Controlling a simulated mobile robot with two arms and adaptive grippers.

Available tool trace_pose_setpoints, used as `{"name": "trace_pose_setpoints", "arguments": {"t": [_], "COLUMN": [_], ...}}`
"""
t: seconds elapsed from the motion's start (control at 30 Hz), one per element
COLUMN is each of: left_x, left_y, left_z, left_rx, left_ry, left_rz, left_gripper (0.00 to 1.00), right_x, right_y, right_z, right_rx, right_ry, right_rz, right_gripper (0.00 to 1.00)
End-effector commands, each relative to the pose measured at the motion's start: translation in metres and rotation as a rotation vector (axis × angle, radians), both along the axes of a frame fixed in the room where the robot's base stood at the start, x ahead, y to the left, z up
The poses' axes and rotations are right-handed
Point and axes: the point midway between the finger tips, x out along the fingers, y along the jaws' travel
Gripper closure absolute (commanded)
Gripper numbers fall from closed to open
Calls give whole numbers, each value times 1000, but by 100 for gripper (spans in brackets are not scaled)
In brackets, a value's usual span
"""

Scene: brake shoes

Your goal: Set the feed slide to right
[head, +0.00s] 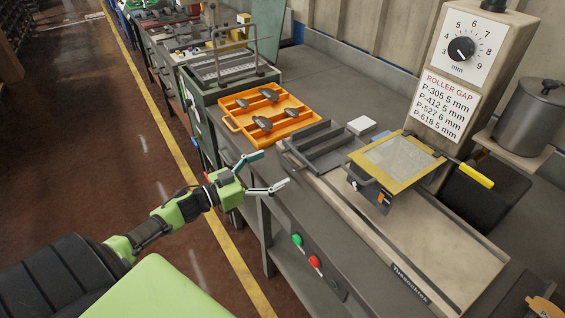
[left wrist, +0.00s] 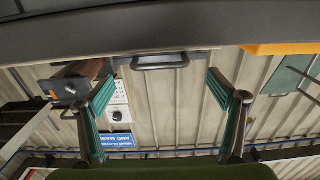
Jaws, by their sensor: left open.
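The feed slide appears to be the dark grey ribbed tray (head: 330,146) at the left end of the roller machine, left of its yellow-framed clear guard (head: 393,160). A dark bar handle (head: 288,152) is on its near left edge. My left gripper (head: 275,167) is open and empty, its teal fingers spread just short of the handle. In the left wrist view, a dark handle (left wrist: 160,61) lies ahead between the open fingers (left wrist: 160,78), with a visible gap on each side. Contact is not visible. My right gripper is not in view.
An orange tray (head: 234,122) with several dark brake shoes stands beyond the slide. A white block (head: 361,125) sits behind it. A green button (head: 297,239) and red button (head: 315,261) are on the bench front. A yellow-handled lever (head: 476,176) and pot (head: 527,115) are right.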

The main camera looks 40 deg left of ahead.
Motion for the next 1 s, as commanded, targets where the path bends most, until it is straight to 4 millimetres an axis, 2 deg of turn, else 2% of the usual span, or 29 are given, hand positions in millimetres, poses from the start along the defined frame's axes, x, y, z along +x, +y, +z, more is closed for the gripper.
{"name": "trace_pose_setpoints", "arguments": {"t": [0.1, 0.27, 0.67, 0.87, 0.9, 1.0], "left_x": [18, 32, 37, 37, 37, 37], "left_y": [-7, -13, -16, -16, -16, -16], "left_z": [2, 0, 0, 0, 0, 0], "left_rx": [-2, -1, 0, 0, 0, -1], "left_ry": [-2, -1, 1, 1, 1, 1], "left_rz": [0, 1, 0, 0, 0, 0], "left_gripper": [13, 13, 13, 65, 68, 68], "right_x": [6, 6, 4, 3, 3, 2], "right_y": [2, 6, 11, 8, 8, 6], "right_z": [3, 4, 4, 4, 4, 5], "right_rx": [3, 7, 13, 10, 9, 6], "right_ry": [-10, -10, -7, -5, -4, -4], "right_rz": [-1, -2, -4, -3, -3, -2], "right_gripper": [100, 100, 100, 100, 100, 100]}}
